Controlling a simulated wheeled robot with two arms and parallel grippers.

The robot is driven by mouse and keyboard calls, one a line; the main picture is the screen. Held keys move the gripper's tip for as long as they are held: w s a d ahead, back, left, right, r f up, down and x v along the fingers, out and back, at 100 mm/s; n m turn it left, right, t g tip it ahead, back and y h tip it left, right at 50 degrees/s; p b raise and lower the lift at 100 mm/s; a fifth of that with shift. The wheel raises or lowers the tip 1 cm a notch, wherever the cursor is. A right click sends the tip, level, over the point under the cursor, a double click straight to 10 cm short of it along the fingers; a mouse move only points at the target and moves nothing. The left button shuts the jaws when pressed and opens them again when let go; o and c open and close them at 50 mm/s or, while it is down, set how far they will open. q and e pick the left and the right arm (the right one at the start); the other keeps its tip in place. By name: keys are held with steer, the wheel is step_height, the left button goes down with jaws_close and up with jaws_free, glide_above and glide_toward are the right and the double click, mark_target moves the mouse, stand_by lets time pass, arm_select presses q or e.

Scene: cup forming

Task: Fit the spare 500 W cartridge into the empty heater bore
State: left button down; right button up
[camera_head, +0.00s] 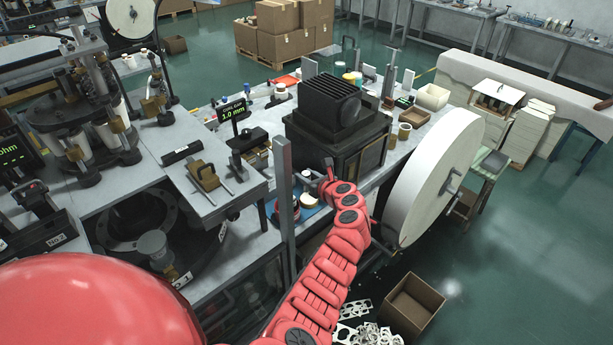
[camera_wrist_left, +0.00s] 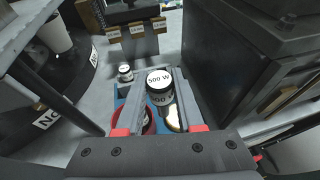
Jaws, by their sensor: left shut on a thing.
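My left gripper (camera_head: 322,184) is near the middle of the head view, above a blue tray (camera_head: 285,221) beside the black machine. In the left wrist view its two grey fingers (camera_wrist_left: 158,86) are shut on a dark cartridge (camera_wrist_left: 162,100) with a white top marked 500 W. The cartridge stands between the fingers, above the blue tray (camera_wrist_left: 122,92). Its lower end is hard to make out. A smaller cylinder (camera_wrist_left: 125,72) with a white labelled top stands at the tray's far left corner. I cannot make out the empty heater bore. My right gripper is not in view.
A grey upright post (camera_head: 285,195) stands just left of my left gripper. The black machine (camera_head: 338,125) is behind it, and a large white disc (camera_head: 432,178) to the right. Tagged dark holders (camera_wrist_left: 135,42) stand beyond the tray. An open cardboard box (camera_head: 412,305) is on the floor.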

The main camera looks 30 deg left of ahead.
arm_select(q)
steer(key=shift+s+d+r+t, duration=0.15)
steer(key=shift+s+d+t, duration=0.2)
steer(key=shift+s, duration=0.2)
steer(key=shift+a+f+m, duration=0.2)
steer(key=shift+f+m, duration=0.1)
steer(key=shift+s+d+f+h, duration=0.1)
steer(key=shift+h, duration=0.2)
steer(key=s+d+f+m+t+h, duration=0.2)
steer(key=s+d+m+t+h, duration=0.4)
steer(key=s+d+m+h, duration=0.5)
steer(key=s+d, duration=0.8)
steer(key=s, duration=0.2)
steer(key=shift+s+d+f+h, duration=0.15)
steer(key=shift+d+f+h, duration=0.15)
steer(key=shift+d, duration=0.05)
